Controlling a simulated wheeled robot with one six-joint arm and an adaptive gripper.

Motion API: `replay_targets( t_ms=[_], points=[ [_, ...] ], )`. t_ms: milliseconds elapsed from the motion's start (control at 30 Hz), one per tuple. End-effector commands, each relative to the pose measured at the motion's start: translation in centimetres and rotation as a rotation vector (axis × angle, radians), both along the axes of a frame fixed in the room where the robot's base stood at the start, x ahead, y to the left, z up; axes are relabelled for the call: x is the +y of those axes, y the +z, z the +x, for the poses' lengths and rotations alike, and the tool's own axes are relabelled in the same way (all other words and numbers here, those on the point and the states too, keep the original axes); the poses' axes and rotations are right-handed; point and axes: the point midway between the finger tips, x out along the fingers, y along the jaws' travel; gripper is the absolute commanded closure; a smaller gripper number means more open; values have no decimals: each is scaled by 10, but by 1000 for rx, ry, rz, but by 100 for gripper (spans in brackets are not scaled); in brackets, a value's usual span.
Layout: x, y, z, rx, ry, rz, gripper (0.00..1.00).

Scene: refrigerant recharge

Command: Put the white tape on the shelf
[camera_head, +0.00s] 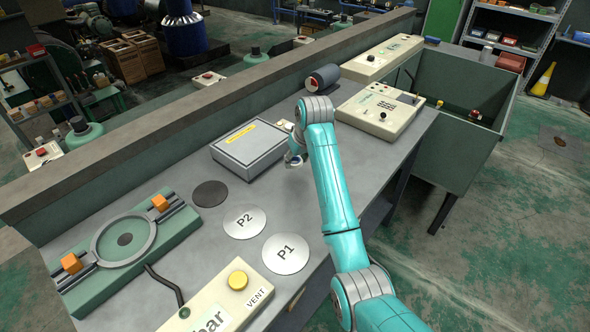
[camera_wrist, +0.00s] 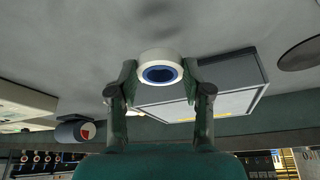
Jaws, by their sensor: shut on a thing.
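The white tape (camera_wrist: 160,55) is a white roll with a blue inner ring, seen in the wrist view between the two fingertips. My gripper (camera_wrist: 160,76) is shut on it, one finger on each side. In the head view my gripper (camera_head: 294,159) is low over the grey workbench (camera_head: 318,177), just right of the grey box, and my arm hides most of it. I cannot tell whether the tape touches the bench. A shelf rack (camera_head: 515,28) stands at the back right, and another shelf (camera_head: 35,92) stands at the far left.
The grey box (camera_head: 250,145) with a yellow strip is close to my gripper. A beige panel (camera_head: 380,110) and a dark cylinder (camera_head: 323,78) lie beyond. P1 (camera_head: 286,254) and P2 (camera_head: 244,222) discs lie nearer. A green bin (camera_head: 455,115) stands right of the bench; floor further right is mostly clear.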

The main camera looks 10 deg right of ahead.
Motion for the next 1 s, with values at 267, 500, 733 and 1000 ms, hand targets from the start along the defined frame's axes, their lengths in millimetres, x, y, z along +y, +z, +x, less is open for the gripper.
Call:
replay_targets(
  t_ms=[267, 500, 733, 1000],
  points=[
    [0, -37, -1, 3, 0, 0, 73],
    [0, -49, 0, 0, 1, 0, 73],
    [0, -51, 0, 1, 0, 0, 73],
    [0, -51, 0, 1, 0, 0, 26]
  ],
)
